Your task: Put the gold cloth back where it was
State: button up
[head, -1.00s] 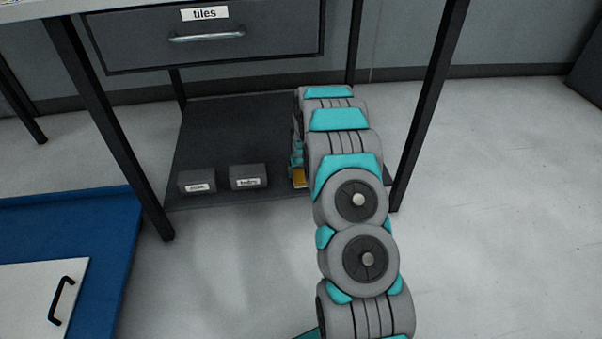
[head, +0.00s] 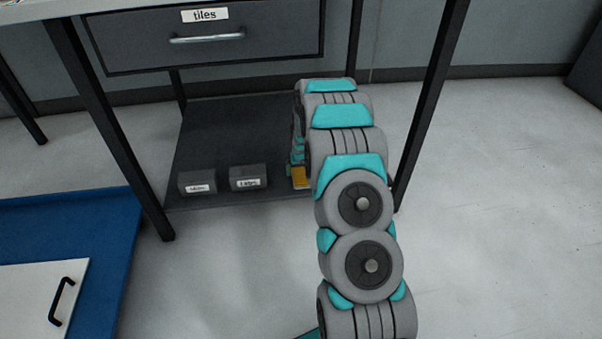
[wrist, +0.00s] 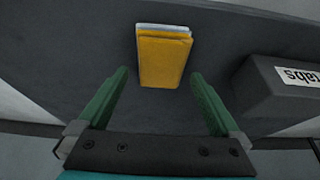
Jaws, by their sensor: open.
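The gold cloth (wrist: 163,60) lies folded on the dark lower shelf (wrist: 85,50), with a pale layer showing along its far edge in the wrist view. In the head view a small part of the gold cloth (head: 300,177) shows beside my arm. My gripper (wrist: 158,82) is open and empty, its two green fingers spread on either side of the space just in front of the cloth. The fingers do not touch it. In the head view my gripper is mostly hidden behind my arm.
A grey block labelled "tabs" (wrist: 280,92) sits right of the cloth in the wrist view. The head view shows two labelled blocks, left (head: 197,182) and right (head: 248,177). Table legs (head: 430,105) flank the shelf; a "tiles" drawer (head: 205,38) hangs above.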

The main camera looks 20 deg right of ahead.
aim_at(303, 182)
jog(key=s+a+r+n+g, duration=0.1)
jog(key=s+a+r, duration=0.3)
jog(key=s+r, duration=0.35)
jog(key=s+a+r+g+y, duration=0.1)
jog(key=s+a+r, duration=0.4)
jog(key=s+r, duration=0.25)
jog(key=s+a+r+n+g, duration=0.1)
jog(key=s+a+r, duration=0.3)
jog(key=s+r, duration=0.35)
jog(key=s+a+r+g, duration=0.1)
jog(key=s+a+r, duration=0.2)
jog(key=s, duration=1.1)
jog(key=s+a+r+n+g, duration=0.1)
jog(key=s+a+r+g, duration=0.1)
jog(key=s, duration=1.2)
jog(key=shift+s+a+r, duration=0.35)
jog(key=shift+a+r, duration=0.5)
jog(key=shift+a, duration=0.3)
